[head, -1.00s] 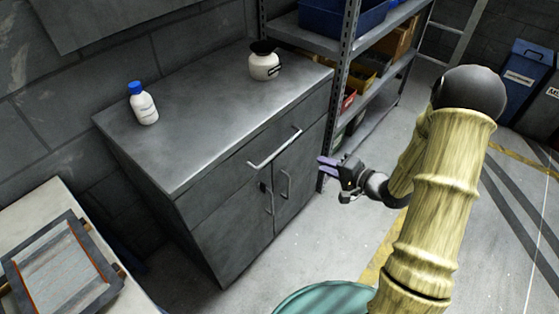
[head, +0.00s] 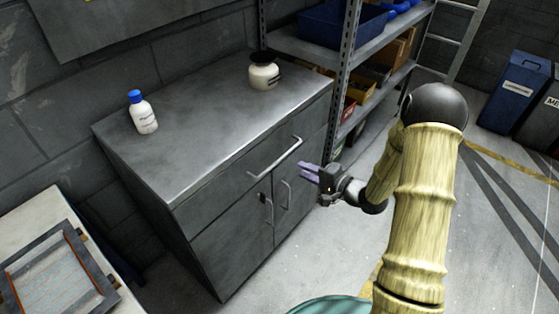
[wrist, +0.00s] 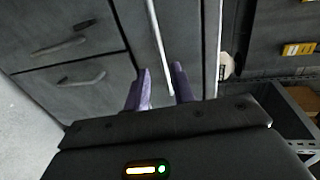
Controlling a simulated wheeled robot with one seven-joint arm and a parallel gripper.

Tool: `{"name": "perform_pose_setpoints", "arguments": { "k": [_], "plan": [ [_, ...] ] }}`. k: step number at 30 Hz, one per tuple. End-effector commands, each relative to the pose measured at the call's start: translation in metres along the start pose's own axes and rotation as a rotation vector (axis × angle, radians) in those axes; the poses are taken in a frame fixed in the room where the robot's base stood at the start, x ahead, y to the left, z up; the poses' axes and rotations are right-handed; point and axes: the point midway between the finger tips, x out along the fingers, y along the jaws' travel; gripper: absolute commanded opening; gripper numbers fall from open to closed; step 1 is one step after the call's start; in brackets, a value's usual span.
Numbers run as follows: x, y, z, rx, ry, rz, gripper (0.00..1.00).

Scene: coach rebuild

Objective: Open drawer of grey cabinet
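The grey cabinet (head: 188,180) stands against the wall, with a wide drawer at the top and two doors below. The drawer is shut; its long bar handle (head: 275,157) runs across its front. The bar handle (wrist: 158,45) shows ahead of the fingertips, running nearly in line with the gap. I see no contact with it.
A white bottle with a blue cap (head: 143,112) and a white jar with a dark lid (head: 264,72) stand on the cabinet top. A shelf rack (head: 345,65) is close on the right. A table with a frame (head: 58,270) is at lower left. The floor before the cabinet is clear.

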Motion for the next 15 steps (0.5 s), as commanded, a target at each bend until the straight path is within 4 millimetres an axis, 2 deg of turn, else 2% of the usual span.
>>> {"name": "perform_pose_setpoints", "arguments": {
  "k": [3,15],
  "plan": [
    [0.022,0.001,0.001,-0.001,-0.004,0.000,0.25],
    [0.091,0.000,0.001,-0.002,-0.002,-0.001,0.25]
  ]
}}
